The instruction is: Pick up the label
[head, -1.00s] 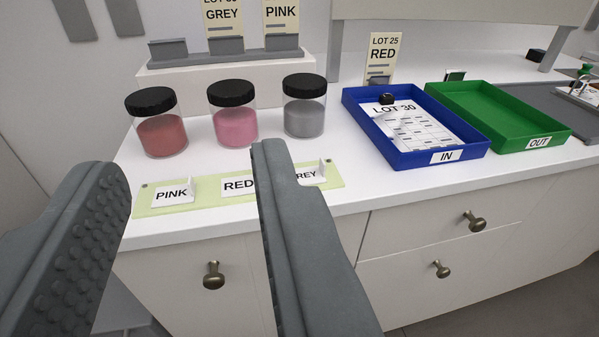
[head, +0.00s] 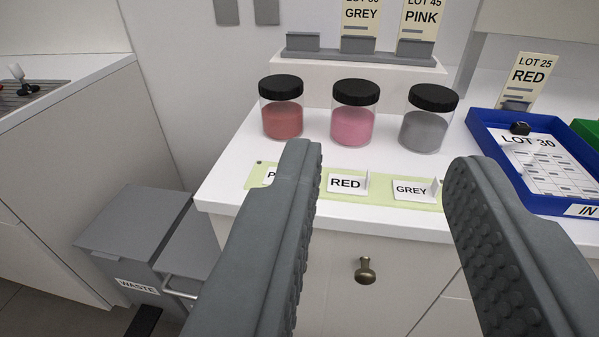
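Three small white labels stand on a pale green strip (head: 390,201) along the counter's front edge. The PINK label (head: 269,176) is mostly hidden behind my left finger. The RED label (head: 346,183) and the GREY label (head: 412,189) show between my fingers, farther off. Taller cream lot cards also show: LOT 25 RED (head: 531,77) beside the blue tray, and a GREY card (head: 361,18) and a PINK card (head: 422,22) in a grey rack, both cut off at the top. My gripper (head: 385,155) is open, with nothing between its fingers.
Red (head: 283,120), pink (head: 352,126) and grey (head: 424,132) pigment jars with black lids stand behind the strip. The blue IN tray (head: 548,202) holds a LOT 30 sheet. A grey WASTE bin (head: 135,235) stands on the floor at left. A drawer knob (head: 365,271) sticks out below.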

